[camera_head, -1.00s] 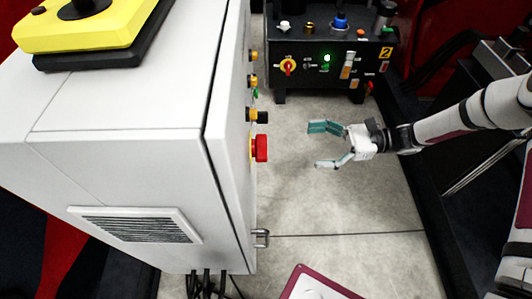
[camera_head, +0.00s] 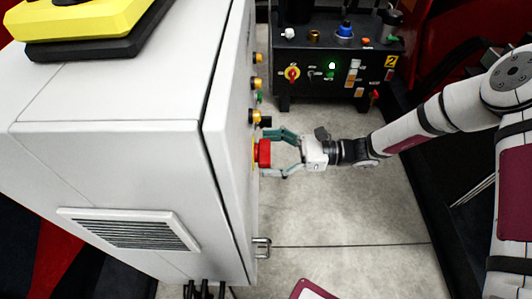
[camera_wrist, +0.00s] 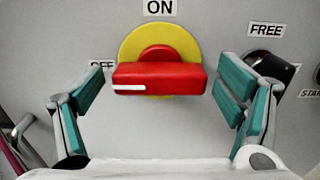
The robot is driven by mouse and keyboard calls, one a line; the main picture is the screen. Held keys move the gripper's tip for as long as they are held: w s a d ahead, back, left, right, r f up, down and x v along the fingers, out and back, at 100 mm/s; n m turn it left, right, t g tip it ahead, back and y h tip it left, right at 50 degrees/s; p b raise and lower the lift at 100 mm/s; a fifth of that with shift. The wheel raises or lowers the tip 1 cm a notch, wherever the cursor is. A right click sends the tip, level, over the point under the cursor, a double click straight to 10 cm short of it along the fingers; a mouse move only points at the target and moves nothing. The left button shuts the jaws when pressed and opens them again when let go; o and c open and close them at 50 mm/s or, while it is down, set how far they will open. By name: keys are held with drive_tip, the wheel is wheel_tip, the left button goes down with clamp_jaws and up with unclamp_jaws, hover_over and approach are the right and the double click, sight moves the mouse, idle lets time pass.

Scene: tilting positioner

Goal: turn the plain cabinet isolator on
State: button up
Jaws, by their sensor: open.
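The plain cabinet isolator is a red handle (camera_head: 264,152) on a yellow round plate, on the side face of the light grey cabinet (camera_head: 110,190). In the wrist view the red handle (camera_wrist: 158,76) lies horizontal, its white mark at the left end, toward the partly hidden OFF label (camera_wrist: 98,66). The ON label (camera_wrist: 160,8) is above the yellow plate (camera_wrist: 188,40). My gripper (camera_head: 269,154) is open, with one finger to each side of the handle. In the wrist view a gap shows between the handle and each finger.
A black knob (camera_wrist: 273,67) with a FREE label sits just beyond the right finger. Other buttons and lamps line the cabinet face. A metal handle (camera_head: 262,248) juts out lower on the cabinet. A dark control box (camera_head: 325,70) stands behind; open floor lies below my arm.

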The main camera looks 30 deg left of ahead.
drive_tip(key=shift+s+a, duration=0.25)
drive_tip(key=shift+a, duration=0.15)
drive_tip(key=c, duration=1.2)
drive_tip(key=shift+o, duration=0.2)
